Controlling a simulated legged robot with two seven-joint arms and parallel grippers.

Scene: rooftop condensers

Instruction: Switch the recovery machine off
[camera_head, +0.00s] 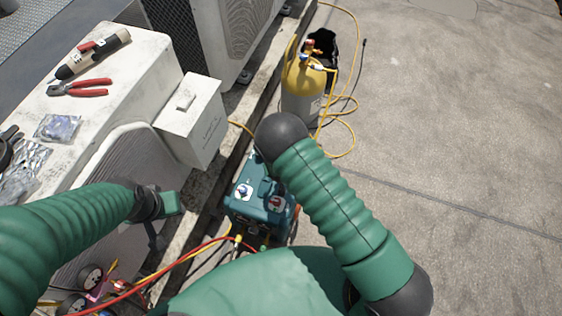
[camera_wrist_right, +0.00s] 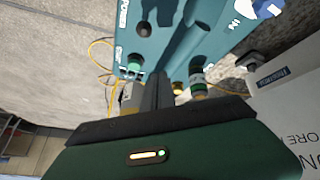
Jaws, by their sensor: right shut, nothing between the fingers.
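The recovery machine (camera_head: 240,209) is a teal box on the roof floor, below the middle of the head view. Its top carries a blue knob (camera_head: 243,190) and a red knob (camera_head: 275,203), each on a white plate. In the right wrist view its panel (camera_wrist_right: 185,45) shows a "POWER" label, a small dark round part (camera_wrist_right: 143,28) beside it, and hose fittings. My right gripper (camera_wrist_right: 157,78) is shut and empty, close to this panel; I cannot tell whether it touches. My right arm partly hides the machine in the head view. My left gripper (camera_head: 170,204) is left of the machine; its fingers are unclear.
A yellow-topped cylinder (camera_head: 302,90) stands behind the machine with looping yellow hoses. Red and yellow hoses run from the machine to gauges (camera_head: 90,277) at lower left. Condenser units line the left; pliers (camera_head: 82,88) lie on one. The concrete at right is open.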

